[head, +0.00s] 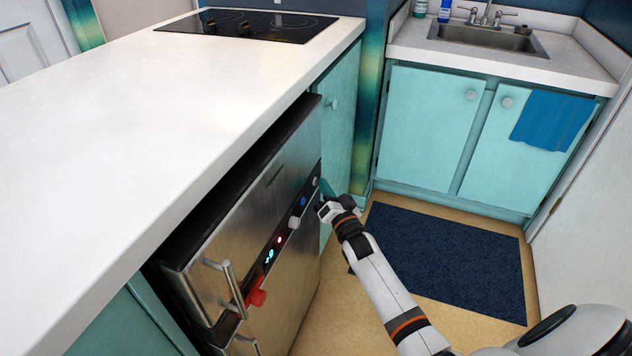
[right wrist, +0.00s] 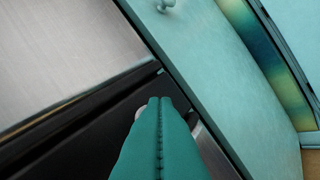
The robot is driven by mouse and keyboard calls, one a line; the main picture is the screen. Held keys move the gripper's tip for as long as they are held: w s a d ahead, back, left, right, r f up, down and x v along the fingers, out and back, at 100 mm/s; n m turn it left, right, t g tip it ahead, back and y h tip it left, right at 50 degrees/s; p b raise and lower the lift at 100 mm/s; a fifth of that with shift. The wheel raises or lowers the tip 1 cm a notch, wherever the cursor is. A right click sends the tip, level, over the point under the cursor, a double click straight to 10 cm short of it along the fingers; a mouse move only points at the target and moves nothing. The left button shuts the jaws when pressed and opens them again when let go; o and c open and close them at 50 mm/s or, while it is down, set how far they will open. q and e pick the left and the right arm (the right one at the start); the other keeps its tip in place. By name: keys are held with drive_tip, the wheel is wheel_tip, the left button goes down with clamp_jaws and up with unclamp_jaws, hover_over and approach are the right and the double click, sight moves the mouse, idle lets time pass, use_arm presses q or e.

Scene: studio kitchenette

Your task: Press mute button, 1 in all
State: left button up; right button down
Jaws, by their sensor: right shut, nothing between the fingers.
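A steel appliance (head: 262,215) under the counter has a dark control strip on its front. On the strip are a red knob (head: 257,297), a lit cyan display (head: 269,256), a small red light (head: 279,239), a grey knob (head: 294,222), a blue button (head: 303,201) and a pale round control (head: 315,181). No label is readable, so I cannot tell which is mute. My right gripper (head: 322,211) is shut and empty, close in front of the strip's far end. In the right wrist view its fingers (right wrist: 160,101) partly hide a pale round part; contact cannot be told. My left gripper is out of view.
Handles (head: 228,288) stick out at the appliance's near side. A teal cabinet door (head: 340,120) with a knob adjoins its far side. The white countertop (head: 150,130) overhangs above. The floor around the dark blue mat (head: 450,260) is clear.

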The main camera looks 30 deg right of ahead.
drive_tip(key=shift+w+a, duration=0.2)
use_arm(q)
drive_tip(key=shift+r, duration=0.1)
use_arm(e)
drive_tip(key=shift+s+d, duration=0.1)
drive_tip(key=shift+s, duration=0.05)
idle(0.4)
use_arm(q)
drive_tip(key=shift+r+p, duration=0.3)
drive_tip(key=shift+p, duration=0.1)
use_arm(e)
drive_tip(key=shift+s+d, duration=0.4)
drive_tip(key=shift+s, duration=0.05)
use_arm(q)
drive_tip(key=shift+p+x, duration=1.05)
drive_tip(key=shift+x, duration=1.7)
use_arm(e)
drive_tip(key=shift+s+d, duration=1.6)
drive_tip(key=shift+s, duration=0.3)
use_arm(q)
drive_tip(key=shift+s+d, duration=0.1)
